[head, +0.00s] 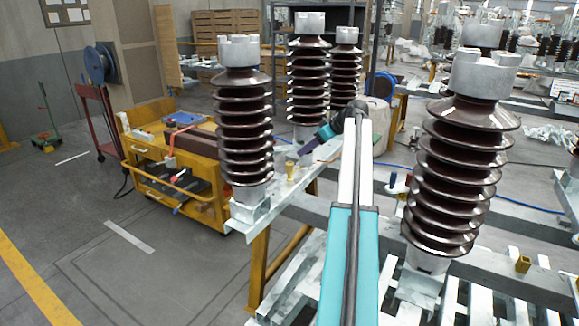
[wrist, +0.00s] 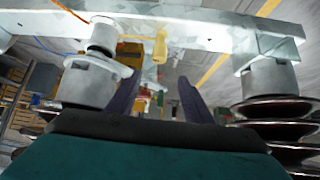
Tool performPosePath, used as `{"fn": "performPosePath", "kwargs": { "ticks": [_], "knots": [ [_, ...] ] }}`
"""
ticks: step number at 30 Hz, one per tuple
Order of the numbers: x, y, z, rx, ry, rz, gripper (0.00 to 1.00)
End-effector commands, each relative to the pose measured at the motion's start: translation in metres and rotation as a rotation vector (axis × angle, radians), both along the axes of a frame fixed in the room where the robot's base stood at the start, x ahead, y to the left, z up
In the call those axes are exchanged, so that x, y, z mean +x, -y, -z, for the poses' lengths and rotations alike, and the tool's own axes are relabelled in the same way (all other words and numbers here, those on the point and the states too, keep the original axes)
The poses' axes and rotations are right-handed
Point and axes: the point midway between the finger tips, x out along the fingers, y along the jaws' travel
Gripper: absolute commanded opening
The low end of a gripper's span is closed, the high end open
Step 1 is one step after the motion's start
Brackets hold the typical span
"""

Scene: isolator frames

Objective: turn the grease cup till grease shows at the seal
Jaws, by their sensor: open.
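A small brass-yellow grease cup (head: 292,170) stands upright on the galvanised beam (head: 262,214), right of the near-left brown insulator. In the wrist view, which looks upside down, the cup (wrist: 160,47) shows above the gap between my fingers, against the beam (wrist: 200,27). My gripper (head: 306,148) is just up and right of the cup in the head view. In the wrist view my gripper (wrist: 157,92) has its two dark fingers spread, with nothing held between them. The cup looks apart from the fingers. No grease can be made out, and the seal is too small to tell.
Brown ribbed insulators (head: 245,120) stand close to the cup, with a large one (head: 455,180) at right. Another brass fitting (head: 523,263) sits on the right-hand frame. A yellow tool cart (head: 170,150) stands behind at left. The floor at lower left is clear.

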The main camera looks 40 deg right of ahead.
Motion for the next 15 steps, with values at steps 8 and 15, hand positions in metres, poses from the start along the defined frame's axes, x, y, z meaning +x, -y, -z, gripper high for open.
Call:
{"fn": "performPosePath", "kwargs": {
  "ticks": [8,15],
  "knots": [
    [-0.004,0.007,0.002,0.001,-0.001,0.01,0.47],
    [0.007,0.007,0.016,0.002,-0.002,0.013,0.47]
  ]
}}
